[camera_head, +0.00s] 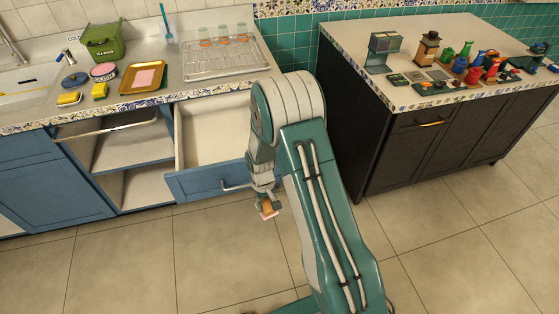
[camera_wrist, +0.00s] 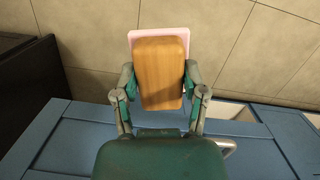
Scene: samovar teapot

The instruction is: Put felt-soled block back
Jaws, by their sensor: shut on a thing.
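The felt-soled block (camera_wrist: 161,74) is an orange-brown wooden block with a pale pink layer on its far side. My gripper (camera_wrist: 160,88) is shut on it, one finger on each long side. In the head view, the block (camera_head: 267,207) shows small and low at the end of my gripper (camera_head: 265,197), in front of the open drawer's right end. The drawer (camera_head: 210,134) is pulled out and its visible inside is pale and bare. Part of the drawer is hidden behind my arm.
A dark island (camera_head: 420,145) stands right.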

